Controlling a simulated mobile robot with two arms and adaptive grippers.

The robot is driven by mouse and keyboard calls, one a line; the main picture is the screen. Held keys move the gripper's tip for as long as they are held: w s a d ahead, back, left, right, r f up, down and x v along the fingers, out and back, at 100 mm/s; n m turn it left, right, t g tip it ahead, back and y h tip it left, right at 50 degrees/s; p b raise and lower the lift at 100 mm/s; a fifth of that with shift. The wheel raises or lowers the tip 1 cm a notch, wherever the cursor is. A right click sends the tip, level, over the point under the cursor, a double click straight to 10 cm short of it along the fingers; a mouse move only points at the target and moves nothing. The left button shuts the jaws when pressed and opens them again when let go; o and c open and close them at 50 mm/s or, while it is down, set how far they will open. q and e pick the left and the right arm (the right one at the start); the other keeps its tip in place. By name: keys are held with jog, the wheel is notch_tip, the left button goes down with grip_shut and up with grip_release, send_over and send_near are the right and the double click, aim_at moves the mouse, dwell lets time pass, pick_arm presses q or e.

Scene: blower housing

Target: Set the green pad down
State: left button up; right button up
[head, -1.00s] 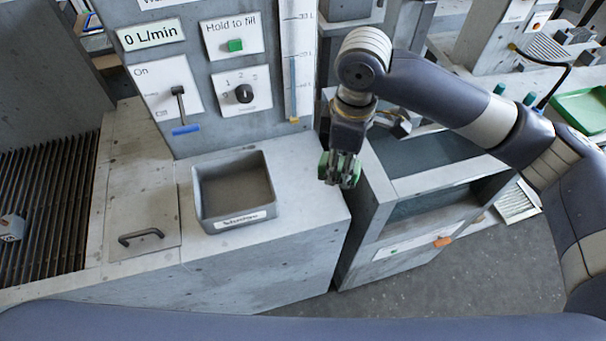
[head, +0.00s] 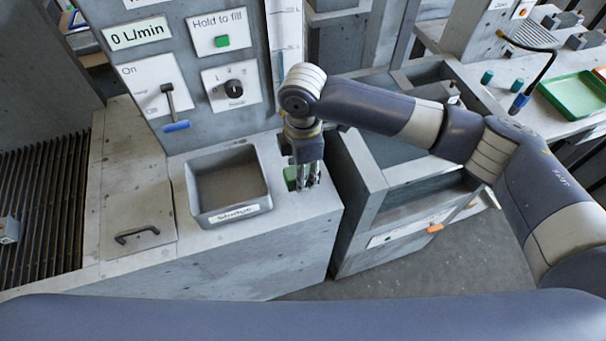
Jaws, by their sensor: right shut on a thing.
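The green pad (head: 291,176) is held in my right gripper (head: 307,184), which points down and is shut on it. Only the pad's left part shows beside the fingers; the rest is hidden. The gripper is over the right part of the grey bench top (head: 316,209), just right of the open grey tray (head: 230,215). I cannot tell whether the pad touches the bench top. My left gripper is not in view.
The control panel (head: 190,60) with a blue-handled lever (head: 171,108) and a knob (head: 233,89) stands behind the tray. A lid with a dark handle (head: 137,234) is on the left. A grey cabinet (head: 385,226) stands to the right, and a green tray (head: 577,97) lies far right.

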notch_tip(320, 180, down, 2)
jog(key=shift+f, duration=0.45)
jog(key=o, duration=1)
jog(key=shift+f, duration=0.15)
jog(key=shift+o, duration=0.2)
notch_tip(320, 180, up, 11)
jog(key=shift+r+b, duration=0.1)
jog(key=shift+b, duration=0.95)
jog(key=shift+r, duration=0.6)
